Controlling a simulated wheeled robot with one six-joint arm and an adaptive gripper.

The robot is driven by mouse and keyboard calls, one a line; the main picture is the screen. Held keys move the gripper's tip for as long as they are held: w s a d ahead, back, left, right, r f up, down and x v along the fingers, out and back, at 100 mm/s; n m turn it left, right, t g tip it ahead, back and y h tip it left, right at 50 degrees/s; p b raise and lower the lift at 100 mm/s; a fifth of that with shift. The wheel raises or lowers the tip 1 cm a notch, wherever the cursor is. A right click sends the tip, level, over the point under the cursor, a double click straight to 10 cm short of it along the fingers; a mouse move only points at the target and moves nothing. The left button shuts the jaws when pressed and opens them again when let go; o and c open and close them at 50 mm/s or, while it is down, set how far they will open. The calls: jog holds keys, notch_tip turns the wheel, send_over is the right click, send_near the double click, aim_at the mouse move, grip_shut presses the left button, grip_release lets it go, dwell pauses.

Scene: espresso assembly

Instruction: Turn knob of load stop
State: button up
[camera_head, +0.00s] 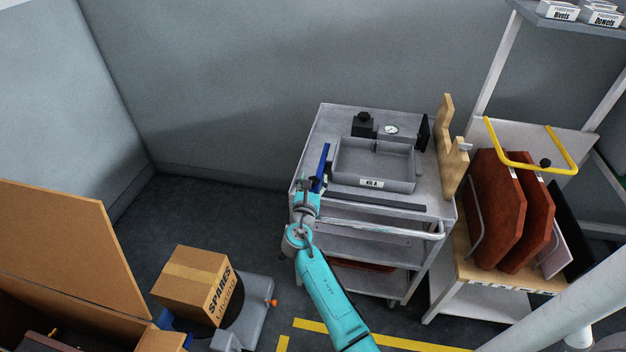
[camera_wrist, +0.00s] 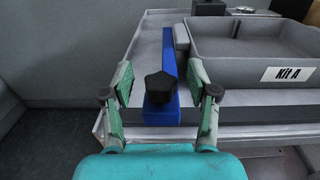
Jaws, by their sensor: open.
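The load stop is a long blue bar (camera_wrist: 168,58) along the left side of the grey cart top. A black lobed knob (camera_wrist: 160,87) sits at its near end. My gripper (camera_wrist: 160,90) is open, with one finger to the left of the knob and one to the right. Both fingers appear apart from the knob. In the head view my gripper (camera_head: 306,188) is at the cart's left front corner, beside the blue bar (camera_head: 321,166). The knob cannot be made out clearly there.
A grey tray labelled Kit A (camera_head: 375,162) stands just right of the bar. A black block (camera_head: 363,125) and a round gauge (camera_head: 391,129) lie behind it. A wooden piece (camera_head: 452,150) stands at the cart's right edge. A Spares box (camera_head: 192,283) is at lower left.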

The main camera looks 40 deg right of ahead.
jog(key=shift+w+d, duration=0.1)
grip_shut()
jog(key=shift+g, duration=0.3)
jog(key=shift+w+m+g+h, duration=0.1)
jog(key=shift+m+g+h, duration=0.8)
jog(key=shift+m+g, duration=0.25)
jog(key=m+g+h, duration=0.1)
jog(key=g, duration=0.1)
jog(key=m+g, duration=0.2)
jog(key=g, duration=0.1)
jog(key=shift+h, duration=0.4)
jog(key=shift+m+g, duration=1.85)
jog(key=shift+g, duration=1.2)
